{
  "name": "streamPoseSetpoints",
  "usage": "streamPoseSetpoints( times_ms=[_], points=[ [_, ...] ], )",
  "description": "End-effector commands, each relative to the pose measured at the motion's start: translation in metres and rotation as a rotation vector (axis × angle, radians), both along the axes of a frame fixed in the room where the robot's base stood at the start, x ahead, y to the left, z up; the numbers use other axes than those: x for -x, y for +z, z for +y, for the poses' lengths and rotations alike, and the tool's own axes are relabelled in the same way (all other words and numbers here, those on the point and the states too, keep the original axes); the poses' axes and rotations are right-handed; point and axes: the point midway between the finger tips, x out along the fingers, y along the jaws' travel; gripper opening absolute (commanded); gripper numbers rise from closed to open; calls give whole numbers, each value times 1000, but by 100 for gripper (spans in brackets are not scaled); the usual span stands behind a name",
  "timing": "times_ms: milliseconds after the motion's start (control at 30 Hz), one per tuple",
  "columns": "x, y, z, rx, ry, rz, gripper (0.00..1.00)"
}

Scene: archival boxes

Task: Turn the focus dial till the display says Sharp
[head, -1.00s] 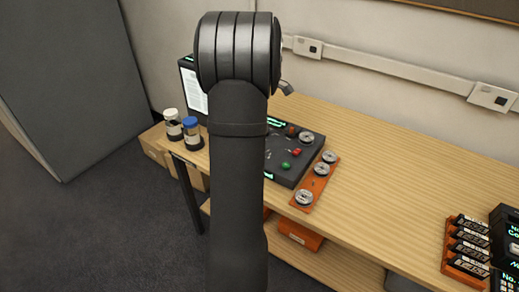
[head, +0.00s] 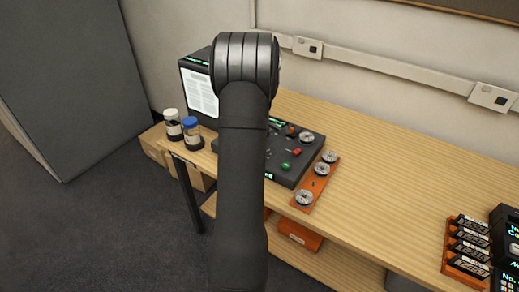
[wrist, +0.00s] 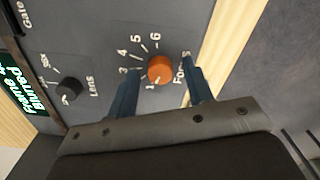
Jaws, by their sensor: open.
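The orange focus dial (wrist: 160,69) is on the grey panel in the wrist view, with numbers around it and the label Focus beside it. My gripper (wrist: 161,74) is open, its two blue-grey fingers on either side of the dial; I cannot tell whether they touch it. A display (wrist: 25,88) at the left edge of the wrist view reads as Frame and Blurred in green, partly cut off. In the head view the dark console (head: 310,153) stands on the bench, partly hidden behind my arm, which also hides my gripper.
A black lens knob (wrist: 68,88) is left of the dial. A screen with a white page (head: 202,92) stands behind the console. Two jars (head: 192,134) stand at the bench's left end. An orange rack of reels (head: 316,183) lies right of the console. The bench middle is clear.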

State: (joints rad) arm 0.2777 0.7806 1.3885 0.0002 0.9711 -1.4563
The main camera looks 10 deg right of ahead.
Motion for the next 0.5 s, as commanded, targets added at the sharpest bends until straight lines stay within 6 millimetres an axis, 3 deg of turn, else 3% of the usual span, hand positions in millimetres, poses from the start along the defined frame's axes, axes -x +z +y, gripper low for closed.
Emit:
streamPoseSetpoints(
  times_ms=[133,367,500],
  points=[
    [0,0,0,0,0,0,45],
    [0,0,0,0,0,0,2],
    [0,0,0,0,-4,0,2]
  ],
)
